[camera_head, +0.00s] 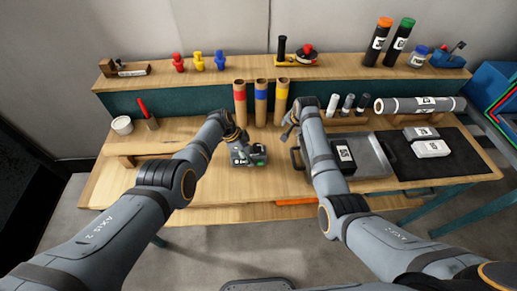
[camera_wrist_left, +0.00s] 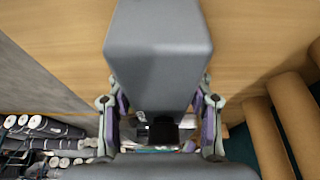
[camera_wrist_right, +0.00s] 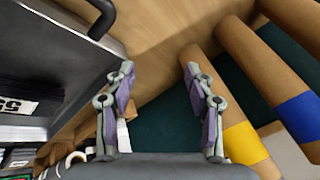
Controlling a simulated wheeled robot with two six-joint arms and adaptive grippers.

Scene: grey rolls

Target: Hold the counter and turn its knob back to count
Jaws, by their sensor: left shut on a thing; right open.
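The counter (camera_head: 250,160) is a small grey device with a green patch, on the wooden bench at mid-front. My left gripper (camera_head: 238,138) reaches down onto it from the left and is shut on it. In the left wrist view the counter's grey body (camera_wrist_left: 160,50) fills the space between the fingers (camera_wrist_left: 158,90). I cannot make out its knob clearly. My right gripper (camera_head: 291,128) is to the right of the counter and apart from it. In the right wrist view its fingers (camera_wrist_right: 158,72) are spread with nothing between them.
Several cardboard tubes with coloured bands (camera_head: 261,108) stand just behind the counter. A grey metal tray (camera_head: 370,155) lies right of my right gripper, beside a black mat (camera_head: 470,165). A raised shelf (camera_head: 225,72) runs along the back. Bare bench lies left of the counter.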

